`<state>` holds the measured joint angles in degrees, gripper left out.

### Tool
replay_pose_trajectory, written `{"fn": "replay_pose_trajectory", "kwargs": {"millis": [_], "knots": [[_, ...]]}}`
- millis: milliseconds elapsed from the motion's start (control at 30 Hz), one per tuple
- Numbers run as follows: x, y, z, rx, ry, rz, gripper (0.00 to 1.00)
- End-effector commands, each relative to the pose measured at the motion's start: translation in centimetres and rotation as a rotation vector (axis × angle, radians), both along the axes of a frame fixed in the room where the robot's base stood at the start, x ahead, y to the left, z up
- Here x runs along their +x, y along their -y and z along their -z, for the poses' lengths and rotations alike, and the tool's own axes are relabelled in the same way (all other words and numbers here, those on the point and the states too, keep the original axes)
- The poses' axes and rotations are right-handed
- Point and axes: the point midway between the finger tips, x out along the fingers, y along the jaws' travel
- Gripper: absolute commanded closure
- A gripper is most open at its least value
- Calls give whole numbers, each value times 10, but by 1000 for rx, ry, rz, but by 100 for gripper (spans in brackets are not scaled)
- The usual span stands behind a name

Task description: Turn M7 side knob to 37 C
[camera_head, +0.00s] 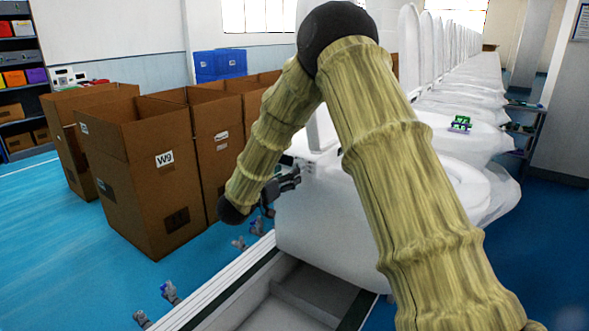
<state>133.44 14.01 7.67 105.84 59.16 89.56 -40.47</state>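The nearest white toilet (318,235) stands on the line in the middle of the view, partly hidden behind my arm. My gripper (292,182) is dark and sits at the toilet's upper left side, close to or touching it. The side knob and its setting cannot be made out; the gripper or the small dark fittings there may cover it. The M7 label is not readable. The fingers are too small and overlapped to tell whether they are open or shut.
Tall brown cartons, one marked W9 (150,185), stand on the blue floor at the left. A row of more white toilets (455,85) runs to the back right. A green device (460,123) lies on one. Small grey fittings (170,292) line the rail's left side.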

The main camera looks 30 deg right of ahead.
Motion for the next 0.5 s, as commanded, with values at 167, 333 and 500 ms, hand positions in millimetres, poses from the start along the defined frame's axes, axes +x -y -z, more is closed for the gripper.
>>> {"fn": "replay_pose_trajectory", "kwargs": {"millis": [167,333,500], "knots": [[10,27,0,1,1,1,45],[19,44,0,0,0,0,45],[23,52,0,1,1,-1,45]]}}
